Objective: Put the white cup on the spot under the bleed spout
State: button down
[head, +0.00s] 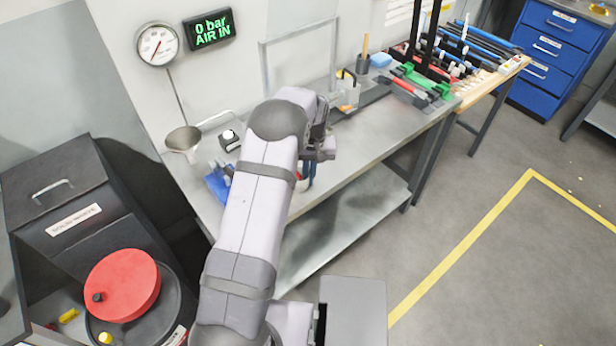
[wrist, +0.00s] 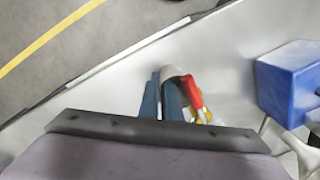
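My gripper (head: 308,184) points down over the front part of the steel bench, right of the arm in the head view. Its two blue fingers (wrist: 163,98) show close together in the wrist view. A white rounded thing (wrist: 174,72), perhaps the white cup, shows just beyond the fingertips, mostly hidden by them. A red piece (wrist: 193,91) and a yellow piece are right beside it. I cannot tell whether the fingers hold anything. A thin pipe (head: 215,118), perhaps the bleed spout, runs near a grey metal funnel (head: 183,140) at the bench's left end. The spot under it is not clear.
A blue bin (head: 219,182) lies left of the arm; a blue box (wrist: 290,78) shows in the wrist view. A small black-and-white object (head: 229,139) stands near the funnel. A pressure gauge (head: 158,44) hangs on the wall. Tools (head: 400,85) crowd the bench's right end.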

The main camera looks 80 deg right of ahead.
jog(key=shift+s+d+b, duration=0.25)
jog(key=shift+s+d, duration=0.25)
jog(key=shift+d, duration=0.35)
jog(key=shift+s+d+b, duration=0.2)
jog(key=shift+s+d, duration=0.3)
jog(key=shift+d, duration=0.3)
jog(key=shift+s+d+b, duration=0.25)
jog(key=shift+s+d, duration=0.25)
jog(key=shift+d, duration=0.35)
jog(key=c, duration=1.9)
grip_release()
notch_tip(320, 180, up, 7)
jog(key=b, duration=0.2)
jog(key=shift+s+r, duration=0.15)
jog(key=shift+s, duration=0.1)
jog(key=shift+w+d, duration=0.1)
jog(key=shift+w, duration=0.05)
